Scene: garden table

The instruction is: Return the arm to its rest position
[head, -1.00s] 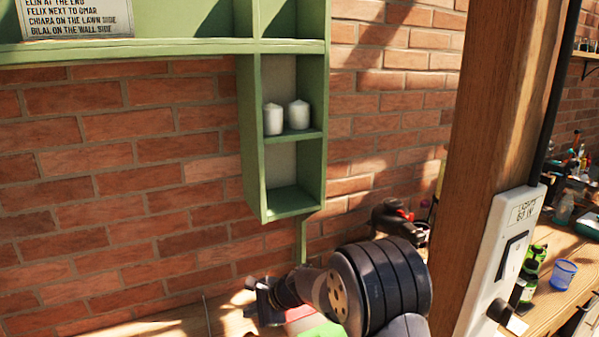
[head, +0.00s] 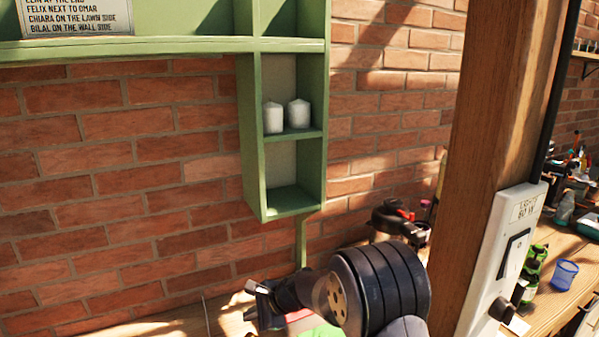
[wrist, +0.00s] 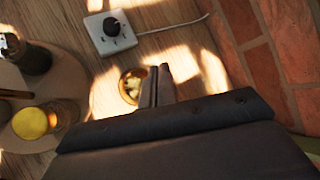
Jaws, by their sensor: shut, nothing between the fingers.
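My gripper (head: 262,296) is low in the head view, above the wooden worktop and in front of the brick wall. In the wrist view its two fingers (wrist: 157,86) are together with nothing between them. They point over the worktop near a small round dish with pale yellow contents (wrist: 133,84); I cannot tell whether they touch it. My dark ringed arm covers part of the worktop behind it.
A green shelf (head: 292,204) hangs above my arm, holding two white candles (head: 286,117). A wooden post (head: 500,110) with a white switch panel (head: 507,262) stands right. A dark kettle-like vessel (head: 392,222) stands behind my arm. A white control box (wrist: 110,32) lies on the worktop.

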